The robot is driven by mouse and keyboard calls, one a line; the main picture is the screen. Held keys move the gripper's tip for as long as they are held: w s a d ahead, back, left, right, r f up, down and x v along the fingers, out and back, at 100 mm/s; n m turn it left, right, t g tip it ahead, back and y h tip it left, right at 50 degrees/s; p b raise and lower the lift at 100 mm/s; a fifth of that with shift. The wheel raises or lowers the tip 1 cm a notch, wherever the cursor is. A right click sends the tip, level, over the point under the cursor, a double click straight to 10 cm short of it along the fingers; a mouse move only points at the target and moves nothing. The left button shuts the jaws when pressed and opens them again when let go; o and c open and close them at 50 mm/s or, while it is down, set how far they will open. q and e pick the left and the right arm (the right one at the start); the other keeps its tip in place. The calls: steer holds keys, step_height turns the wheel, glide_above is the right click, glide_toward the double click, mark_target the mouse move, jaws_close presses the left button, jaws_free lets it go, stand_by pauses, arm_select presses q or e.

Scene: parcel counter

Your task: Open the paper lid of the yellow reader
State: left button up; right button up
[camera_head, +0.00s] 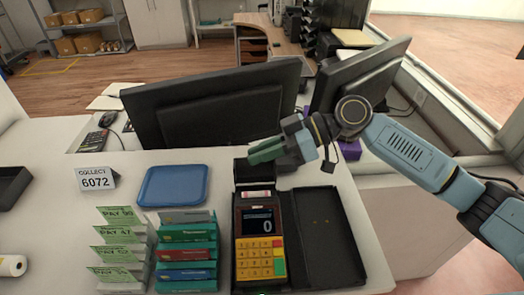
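The reader has a yellow keypad (260,258) with red and green keys and a dark screen (257,221) showing 0. It lies in a black open case. At its far end, a white roll with a red mark (256,194) shows in the paper compartment. A dark flap (250,175), which looks like the paper lid, stands raised behind the roll. My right gripper (266,151) is just above and behind this flap, its green fingers together and pointing left. I see nothing between them. Whether it touches the flap is unclear. My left gripper is not in view.
The case's empty black half (328,238) lies open to the right. Stacked boxes (187,255), green PAY cards (122,235), a blue tray (173,186) and a COLLECT 6072 sign (95,179) are to the left. Two monitors (215,105) (360,75) stand behind.

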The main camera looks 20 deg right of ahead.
steer(key=o, duration=0.4)
steer(key=shift+c, duration=0.2)
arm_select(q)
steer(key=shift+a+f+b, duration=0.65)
arm_select(e)
steer(key=v, duration=1.3)
steer(key=shift+d, duration=0.15)
steer(key=shift+r, duration=0.1)
